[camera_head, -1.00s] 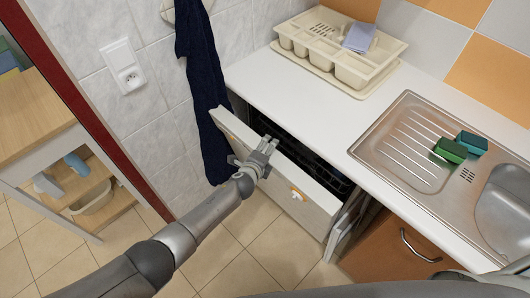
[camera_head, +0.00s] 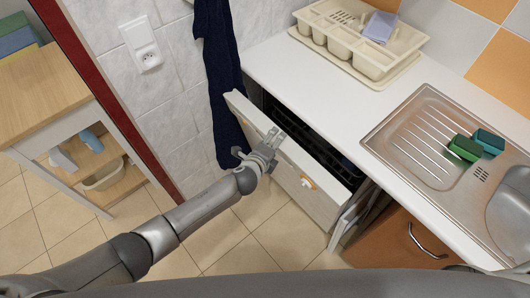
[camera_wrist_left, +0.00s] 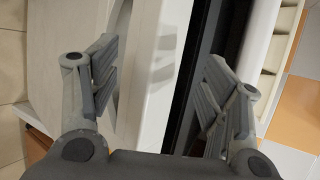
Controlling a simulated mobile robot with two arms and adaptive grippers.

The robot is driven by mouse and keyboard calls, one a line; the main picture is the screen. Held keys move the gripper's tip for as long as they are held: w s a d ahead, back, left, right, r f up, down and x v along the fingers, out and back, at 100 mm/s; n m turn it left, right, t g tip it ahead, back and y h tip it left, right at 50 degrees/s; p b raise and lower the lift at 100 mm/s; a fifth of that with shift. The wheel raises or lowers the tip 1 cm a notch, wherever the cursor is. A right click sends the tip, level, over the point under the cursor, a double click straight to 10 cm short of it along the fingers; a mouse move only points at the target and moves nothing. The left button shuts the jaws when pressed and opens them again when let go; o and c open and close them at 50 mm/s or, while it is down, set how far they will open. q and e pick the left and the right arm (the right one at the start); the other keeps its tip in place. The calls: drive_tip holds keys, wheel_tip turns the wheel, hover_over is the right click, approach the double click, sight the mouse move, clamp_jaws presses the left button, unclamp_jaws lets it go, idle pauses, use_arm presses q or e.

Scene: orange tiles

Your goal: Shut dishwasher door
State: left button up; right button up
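The dishwasher door (camera_head: 314,190) is a pale panel with an orange mark, tilted partly open below the white counter. A dark gap shows the dishwasher interior (camera_head: 310,140) behind its top edge. My left gripper (camera_head: 272,142) is at the door's top edge, near its middle. In the left wrist view the gripper (camera_wrist_left: 160,85) has its fingers spread apart, with the door's edge (camera_wrist_left: 157,60) between them and nothing clamped. Whether a finger touches the door I cannot tell. My right gripper does not show clearly.
A dark towel (camera_head: 218,80) hangs left of the door. A wooden shelf unit (camera_head: 60,110) stands at left. Tiled floor lies open before the door.

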use_arm(q)
drive_tip(key=v, duration=0.6)
drive_tip(key=shift+s+r, duration=0.25)
drive_tip(key=shift+s, duration=0.1)
drive_tip(key=shift+a, duration=0.1)
drive_tip(key=s+a+f+n+g+y, duration=0.1)
drive_tip(key=s+a+f+n+g, duration=0.1)
drive_tip(key=s+a+f+n, duration=0.5)
drive_tip(key=s+a+f+n+g+y+b, duration=0.15)
drive_tip(key=a+f, duration=0.25)
drive_tip(key=f, duration=0.7)
drive_tip(key=s+a+f+n+g+y+p, duration=0.1)
drive_tip(key=s+a+f+n+g+y, duration=0.1)
drive_tip(key=s+a+f+n, duration=0.55)
drive_tip(key=s+a+f+n+g, duration=0.1)
drive_tip(key=s+f, duration=0.3)
drive_tip(key=s, duration=0.5)
drive_tip(key=s+a+f+n+g, duration=0.2)
drive_tip(key=s+a+f+n, duration=0.2)
drive_tip(key=s, duration=0.5)
drive_tip(key=s+a+f+n+g+y+b, duration=0.1)
drive_tip(key=s+f, duration=0.4)
drive_tip(key=s, duration=0.5)
drive_tip(key=shift+a+f+n, duration=0.15)
drive_tip(key=shift+a+n, duration=0.65)
drive_tip(key=shift+a, duration=0.2)
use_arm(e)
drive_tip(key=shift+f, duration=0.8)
